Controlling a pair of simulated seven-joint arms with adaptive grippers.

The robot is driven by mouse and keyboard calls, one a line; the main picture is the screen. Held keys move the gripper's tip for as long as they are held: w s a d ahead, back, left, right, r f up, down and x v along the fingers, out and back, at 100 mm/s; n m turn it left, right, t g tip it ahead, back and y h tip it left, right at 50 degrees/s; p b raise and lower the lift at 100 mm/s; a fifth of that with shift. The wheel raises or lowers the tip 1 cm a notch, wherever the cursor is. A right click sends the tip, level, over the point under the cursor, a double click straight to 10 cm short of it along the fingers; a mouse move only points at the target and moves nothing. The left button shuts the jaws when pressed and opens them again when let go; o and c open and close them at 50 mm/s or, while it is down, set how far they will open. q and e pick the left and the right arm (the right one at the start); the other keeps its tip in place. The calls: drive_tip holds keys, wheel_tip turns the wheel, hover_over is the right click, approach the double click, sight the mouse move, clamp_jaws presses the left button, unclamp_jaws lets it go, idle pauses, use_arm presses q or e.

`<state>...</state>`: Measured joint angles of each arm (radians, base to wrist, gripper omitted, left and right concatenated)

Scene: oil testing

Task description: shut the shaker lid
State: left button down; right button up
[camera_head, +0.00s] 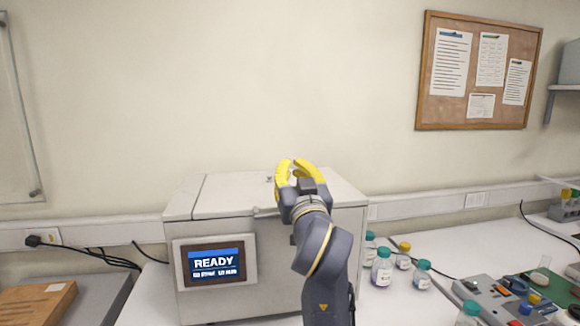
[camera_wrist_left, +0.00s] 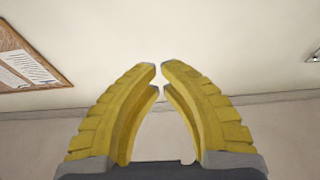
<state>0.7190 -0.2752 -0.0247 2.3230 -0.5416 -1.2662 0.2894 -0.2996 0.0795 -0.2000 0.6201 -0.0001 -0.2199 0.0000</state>
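The shaker (camera_head: 275,275) is a light grey box on the bench in the head view, with a lit screen (camera_head: 213,265) reading READY. Its lid (camera_head: 235,190) looks flat and level on top, apparently down. My arm covers part of its front and right side, so I cannot tell whether it is fully seated. My left gripper (camera_head: 293,165) has yellow fingers and is over the lid in the picture; contact is unclear. In the left wrist view its fingertips (camera_wrist_left: 159,68) nearly meet, with a narrow gap and nothing between them. My right gripper is not in view.
Several small capped bottles (camera_head: 382,268) stand right of the shaker. A grey device (camera_head: 497,292) with coloured parts lies further right. A brown board (camera_head: 37,303) is at the lower left. Cables (camera_head: 95,250) run along the wall. A corkboard (camera_head: 425,95) hangs behind.

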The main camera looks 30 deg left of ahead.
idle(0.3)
use_arm(q)
wheel_tip(320, 180, up, 10)
idle(0.7)
